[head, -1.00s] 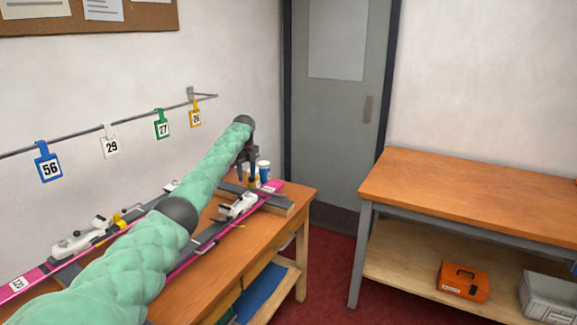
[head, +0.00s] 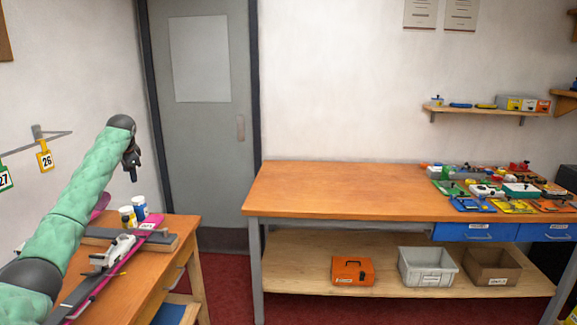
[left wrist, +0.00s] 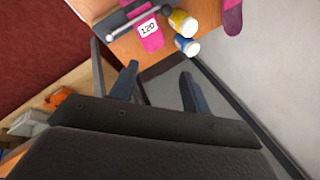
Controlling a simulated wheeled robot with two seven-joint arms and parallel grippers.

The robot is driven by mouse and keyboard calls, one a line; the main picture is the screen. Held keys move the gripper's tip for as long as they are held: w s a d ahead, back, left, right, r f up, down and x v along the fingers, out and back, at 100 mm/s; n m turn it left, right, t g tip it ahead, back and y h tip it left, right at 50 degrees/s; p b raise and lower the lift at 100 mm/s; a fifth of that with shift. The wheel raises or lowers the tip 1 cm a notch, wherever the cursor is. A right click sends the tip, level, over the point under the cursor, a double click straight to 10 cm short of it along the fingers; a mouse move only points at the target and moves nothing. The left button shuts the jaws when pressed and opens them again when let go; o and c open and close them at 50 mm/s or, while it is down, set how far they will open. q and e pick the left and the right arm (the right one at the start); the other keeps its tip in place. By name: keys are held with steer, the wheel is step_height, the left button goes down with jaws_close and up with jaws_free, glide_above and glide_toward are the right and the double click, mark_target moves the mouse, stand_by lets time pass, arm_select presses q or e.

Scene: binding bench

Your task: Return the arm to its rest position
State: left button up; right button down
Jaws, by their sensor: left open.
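My left gripper (head: 133,166) hangs at the end of my green-sleeved left arm, above the far end of the ski bench in the head view. In the left wrist view its two fingers (left wrist: 157,88) are spread apart with nothing between them. Below it stand a yellow-labelled jar (head: 127,216) and a blue-labelled jar (head: 140,207), both with white lids. The gripper is clear of them. A pink ski (head: 152,222) with a white binding (head: 113,251) lies on the bench, partly hidden by my arm. My right gripper is out of view.
A long orange-topped workbench (head: 320,185) stands at the right, with several colourful bindings at its right end and bins on its lower shelf. A grey door (head: 205,130) is behind. The workbench's left half is clear.

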arm_select(q)
steer(key=s+d+r+n+t, duration=0.1)
steer(key=d+r+n+t, duration=0.15)
steer(key=d, duration=0.45)
steer(key=s+d+r+n+t, duration=0.1)
steer(key=d+r, duration=0.2)
steer(key=d, duration=0.4)
steer(key=s+d+f+n+t+h, duration=0.1)
steer(key=s+d+f+t, duration=0.1)
steer(key=s+d+f, duration=1.2)
steer(key=s+d+f+g+h, duration=0.1)
steer(key=s+d+f+g, duration=0.2)
steer(key=s+f, duration=1.2)
steer(key=s+d+f+n+g+h, duration=0.1)
steer(key=s+d+f, duration=0.4)
steer(key=s+f, duration=1)
steer(key=s+d+f+g+h, duration=0.1)
steer(key=s+d+f+g, duration=0.3)
steer(key=s+f, duration=1.1)
steer(key=s, duration=1.1)
steer(key=shift+s+d+f+n+g, duration=0.2)
steer(key=shift+d+f+n+g, duration=0.1)
steer(key=shift+d+n+g, duration=0.1)
